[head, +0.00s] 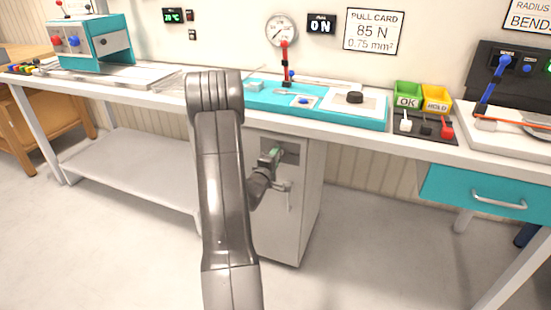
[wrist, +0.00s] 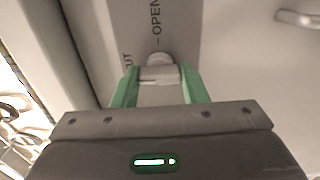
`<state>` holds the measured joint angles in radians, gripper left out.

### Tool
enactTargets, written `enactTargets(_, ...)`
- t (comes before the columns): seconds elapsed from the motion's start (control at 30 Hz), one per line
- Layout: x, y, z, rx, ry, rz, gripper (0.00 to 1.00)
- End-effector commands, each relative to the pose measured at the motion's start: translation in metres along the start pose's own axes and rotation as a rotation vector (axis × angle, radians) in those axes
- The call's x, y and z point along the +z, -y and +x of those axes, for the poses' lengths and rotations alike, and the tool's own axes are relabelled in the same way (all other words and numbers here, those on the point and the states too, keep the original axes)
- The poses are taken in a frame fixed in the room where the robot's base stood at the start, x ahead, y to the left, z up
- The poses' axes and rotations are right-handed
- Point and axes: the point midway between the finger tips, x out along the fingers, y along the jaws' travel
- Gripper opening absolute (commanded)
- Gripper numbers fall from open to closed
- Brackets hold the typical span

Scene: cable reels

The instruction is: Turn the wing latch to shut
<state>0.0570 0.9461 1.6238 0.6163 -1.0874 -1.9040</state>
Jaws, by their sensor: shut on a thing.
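The wing latch (wrist: 159,60) is a small pale grey piece on a darker grey plate (wrist: 182,30) in the wrist view. The plate carries the word OPEN above the latch and the letters UT to its left, the rest of that word being hidden. My gripper (wrist: 158,84) has its two green fingers on either side of the latch's wing and is shut on it. In the head view my gripper (head: 270,158) is at the upper front of the grey cabinet (head: 293,219) under the bench. There the latch is hidden by my gripper, and my arm covers the cabinet's left part.
A cabinet handle (head: 283,187) sits just below my gripper, and a handle (wrist: 297,18) shows at the wrist view's upper right. The bench top (head: 330,125) overhangs the cabinet. A teal drawer (head: 490,195) is to the right. The floor in front is clear.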

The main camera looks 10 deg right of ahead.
Motion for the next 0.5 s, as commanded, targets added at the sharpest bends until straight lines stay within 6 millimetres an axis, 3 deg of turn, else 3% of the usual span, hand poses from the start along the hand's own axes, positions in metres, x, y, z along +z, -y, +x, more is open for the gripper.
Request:
enactTargets(0.03, 0.0004, 0.0011, -0.0003, -0.002, 0.0, -0.002, 0.45)
enactTargets(0.1, 0.0004, 0.001, -0.0003, -0.002, 0.0, -0.002, 0.59)
enactTargets(0.13, 0.0004, 0.0009, -0.0002, -0.002, 0.0, -0.001, 0.61)
enactTargets(0.5, -0.0006, 0.0, -0.0066, -0.001, -0.001, -0.001, 0.61)
